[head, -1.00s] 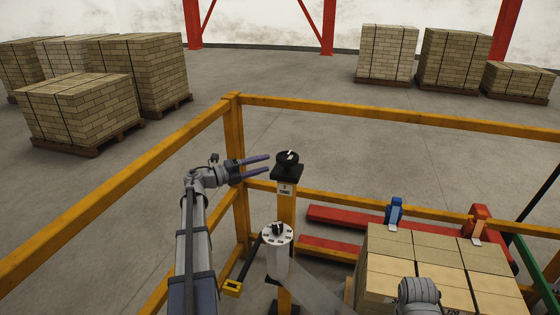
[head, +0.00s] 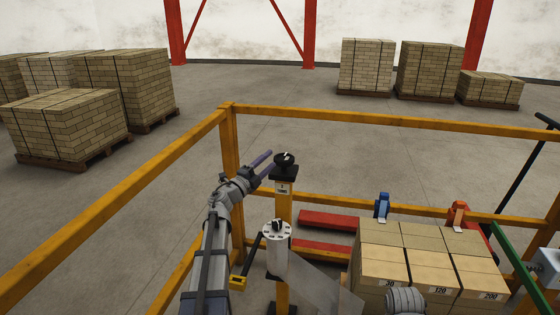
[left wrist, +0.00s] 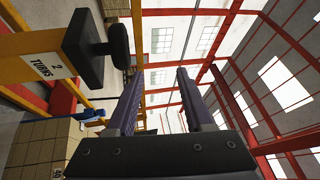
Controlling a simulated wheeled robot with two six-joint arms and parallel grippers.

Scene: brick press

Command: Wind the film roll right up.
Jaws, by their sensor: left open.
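A white upright roll (head: 278,256) with a dark-marked round top stands at the fence corner, and a pale translucent sheet (head: 325,285) stretches from it to the lower right. Just behind it is a yellow post with a "2 TURNS" label (head: 283,188) and a black round knob (head: 285,159) on a black plate. The knob also shows at the upper left of the left wrist view (left wrist: 118,45). My left gripper (head: 266,162) is open and empty, just left of the knob and apart from it. Its two purple fingers (left wrist: 158,80) point up and away. My right gripper is not seen.
Yellow fence rails (head: 400,126) surround the area. Tan bricks (head: 385,262) lie stacked at lower right, with blue (head: 382,206) and orange (head: 457,215) devices behind. A black bar with a yellow end (head: 238,283) sits left of the roll. Pallets (head: 65,125) stand beyond the fence.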

